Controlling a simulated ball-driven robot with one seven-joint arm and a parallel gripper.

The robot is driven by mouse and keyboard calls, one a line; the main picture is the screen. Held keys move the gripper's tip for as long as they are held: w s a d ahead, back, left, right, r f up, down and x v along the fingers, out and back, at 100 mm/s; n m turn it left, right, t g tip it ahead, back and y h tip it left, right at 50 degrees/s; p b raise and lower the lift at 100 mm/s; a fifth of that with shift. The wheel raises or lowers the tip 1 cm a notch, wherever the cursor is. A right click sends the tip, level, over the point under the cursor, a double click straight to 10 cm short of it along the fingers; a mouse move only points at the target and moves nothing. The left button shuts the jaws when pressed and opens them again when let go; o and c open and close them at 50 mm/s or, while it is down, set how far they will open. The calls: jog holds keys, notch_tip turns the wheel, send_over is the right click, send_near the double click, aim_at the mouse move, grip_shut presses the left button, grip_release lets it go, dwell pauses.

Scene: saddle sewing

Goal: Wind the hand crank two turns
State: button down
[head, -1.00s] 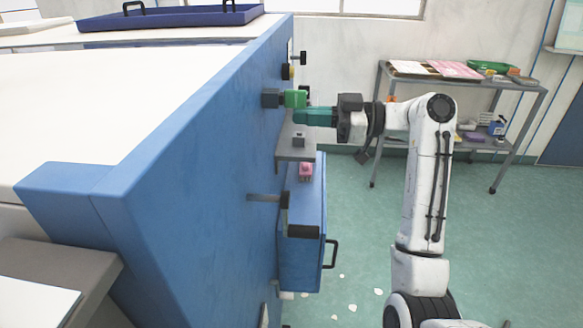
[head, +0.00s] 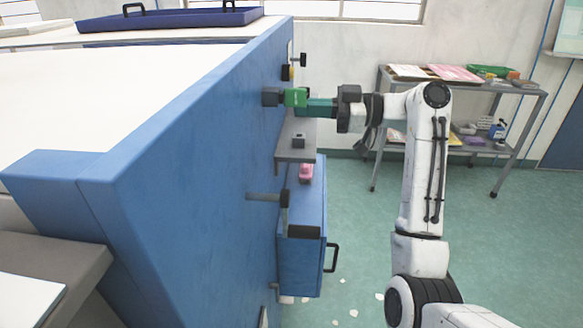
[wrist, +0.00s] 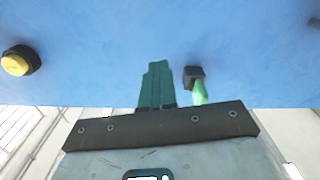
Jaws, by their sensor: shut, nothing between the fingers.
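The hand crank appears to be the grey shaft (head: 264,196) on the side of the blue machine (head: 190,150), with an upright dark arm (head: 285,208) and a black grip (head: 305,231) at its lower end. My gripper (head: 310,107) is well above the crank, with teal fingers pointing at the blue panel. The fingers (wrist: 157,85) are shut and empty in the wrist view. A green handle (head: 296,97) on a black block (head: 271,97) is beside the fingertips. In the wrist view the green handle (wrist: 200,92) is right of the fingers, with a gap between.
A grey shelf (head: 293,155) juts out below my gripper, with a pink object (head: 306,173) below it. A yellow button (wrist: 17,64) is on the panel. A blue box with a black pull (head: 331,256) is near the crank. A metal rack (head: 455,90) stands behind.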

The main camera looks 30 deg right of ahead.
dwell(0.3)
jog(key=shift+w+d+r+b, duration=0.1)
jog(key=shift+w+d+b, duration=0.25)
jog(key=shift+w+d, duration=0.3)
jog(key=shift+w, duration=0.15)
jog(key=shift+w+d+r+b, duration=0.1)
jog(key=shift+w+d+b, duration=0.3)
jog(key=shift+w, duration=0.2)
jog(key=shift+w+d+r+b, duration=0.1)
jog(key=shift+w+d+b, duration=0.35)
jog(key=shift+w, duration=0.25)
jog(key=shift+w+d, duration=0.1)
jog(key=shift+w+d+r+b, duration=0.1)
jog(key=shift+w+d+b, duration=0.2)
jog(key=shift+w+d, duration=0.25)
jog(key=shift+w, duration=0.1)
